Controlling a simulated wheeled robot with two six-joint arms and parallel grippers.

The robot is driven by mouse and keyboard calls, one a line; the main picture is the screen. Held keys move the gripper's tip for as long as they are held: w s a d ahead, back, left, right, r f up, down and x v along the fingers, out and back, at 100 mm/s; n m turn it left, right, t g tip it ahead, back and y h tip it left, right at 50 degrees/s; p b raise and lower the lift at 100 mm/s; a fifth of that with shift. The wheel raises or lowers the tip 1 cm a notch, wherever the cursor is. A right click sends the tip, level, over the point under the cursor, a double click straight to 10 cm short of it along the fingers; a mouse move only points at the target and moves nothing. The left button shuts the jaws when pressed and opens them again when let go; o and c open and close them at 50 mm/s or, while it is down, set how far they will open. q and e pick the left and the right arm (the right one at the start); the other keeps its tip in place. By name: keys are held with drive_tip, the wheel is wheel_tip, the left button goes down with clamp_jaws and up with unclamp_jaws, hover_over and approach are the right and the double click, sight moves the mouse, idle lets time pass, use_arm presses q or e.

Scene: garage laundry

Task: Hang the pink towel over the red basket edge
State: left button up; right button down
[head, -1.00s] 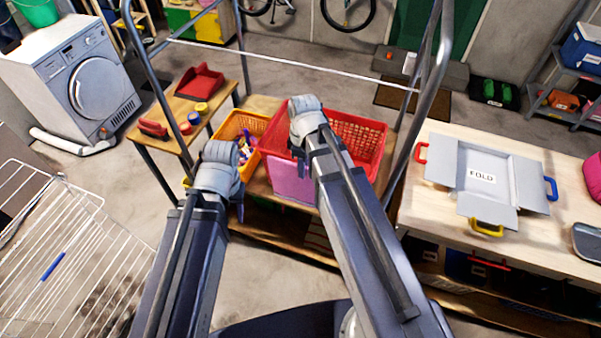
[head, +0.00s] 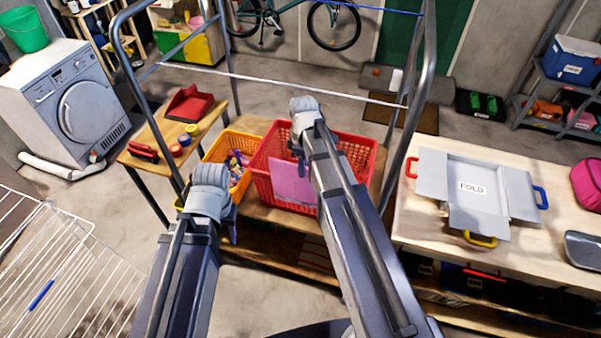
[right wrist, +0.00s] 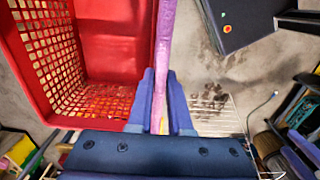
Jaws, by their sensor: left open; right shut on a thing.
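The pink towel (head: 292,182) hangs as a flat sheet in front of the near wall of the red basket (head: 360,150). My right gripper (head: 299,153) is over the basket's near side, at the towel's upper part. In the right wrist view, my right gripper (right wrist: 163,105) is shut on the towel (right wrist: 163,45), seen as a narrow strip beside the rim of the red basket (right wrist: 146,40). I cannot tell whether any of it lies over the rim. My left gripper (head: 230,228) is open and empty, low in front of the orange basket.
The orange basket (head: 214,153) with colourful items stands left of the red one. Metal rack posts (head: 412,110) and a crossbar (head: 290,86) frame the baskets. A wooden table (head: 420,232) with a grey folding board (head: 475,185) is at the right. A wire rack (head: 60,260) is at the left.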

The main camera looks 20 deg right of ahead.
sight(304, 182)
drive_tip(key=shift+w+d, duration=0.4)
drive_tip(key=shift+w, duration=0.25)
drive_tip(key=shift+s+f+b, duration=0.15)
drive_tip(key=shift+f+b, duration=0.75)
wheel_tip(304, 182, down, 7)
drive_tip(key=b, duration=0.6)
drive_tip(key=shift+r, duration=0.2)
drive_tip(key=shift+b, duration=0.3)
drive_tip(key=c, duration=0.8)
unclamp_jaws()
drive_tip(key=shift+o, duration=0.2)
